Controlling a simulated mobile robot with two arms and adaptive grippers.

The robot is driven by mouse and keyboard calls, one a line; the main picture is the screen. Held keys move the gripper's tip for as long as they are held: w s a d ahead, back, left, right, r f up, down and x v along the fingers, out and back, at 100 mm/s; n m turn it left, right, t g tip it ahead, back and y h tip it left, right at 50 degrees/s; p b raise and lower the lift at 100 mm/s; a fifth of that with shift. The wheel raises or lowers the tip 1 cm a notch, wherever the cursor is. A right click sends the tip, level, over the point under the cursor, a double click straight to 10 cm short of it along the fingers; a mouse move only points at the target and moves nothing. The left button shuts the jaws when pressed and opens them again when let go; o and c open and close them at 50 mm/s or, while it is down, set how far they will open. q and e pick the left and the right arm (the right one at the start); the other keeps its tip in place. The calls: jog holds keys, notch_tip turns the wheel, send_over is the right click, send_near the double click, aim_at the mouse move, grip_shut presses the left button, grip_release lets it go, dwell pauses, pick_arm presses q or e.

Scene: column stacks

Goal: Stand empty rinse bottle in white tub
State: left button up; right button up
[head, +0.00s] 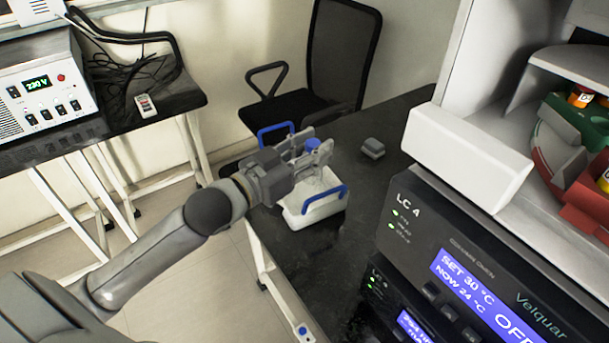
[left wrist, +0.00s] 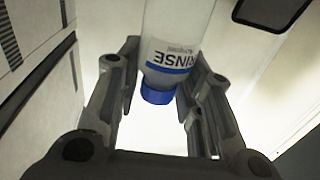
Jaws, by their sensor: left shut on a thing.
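The white tub (head: 312,214) with blue handles stands on the black bench in the head view. My left gripper (head: 316,146) is at the tub, shut on the rinse bottle. The bottle's blue cap (head: 312,145) shows between the fingers; its pale body is mostly hidden or blends with the tub. In the left wrist view the bottle (left wrist: 172,40), clear-white with a "RINSE" label, sits between the fingers (left wrist: 160,85). I cannot tell whether its base touches the tub floor. My right gripper is not in view.
A small grey block (head: 373,148) lies on the bench beyond the tub. Stacked Velquar units (head: 470,250) and a white shelf stand at the right. A black chair (head: 335,55) is behind. A power supply (head: 45,90) is on the left table.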

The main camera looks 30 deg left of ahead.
pick_arm(q)
jog(key=w+a+f, duration=0.8)
jog(key=w+f, duration=0.1)
jog(key=f, duration=0.3)
jog(key=shift+w+f, duration=0.15)
jog(key=shift+w, duration=0.2)
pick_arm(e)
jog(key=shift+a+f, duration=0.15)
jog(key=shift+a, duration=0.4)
pick_arm(q)
jog(key=shift+f, duration=0.15)
jog(key=shift+f+b, duration=0.45)
jog(key=shift+f, duration=0.05)
jog(key=o, duration=0.8)
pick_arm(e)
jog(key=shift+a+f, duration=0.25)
pick_arm(q)
jog(key=shift+a, duration=0.1)
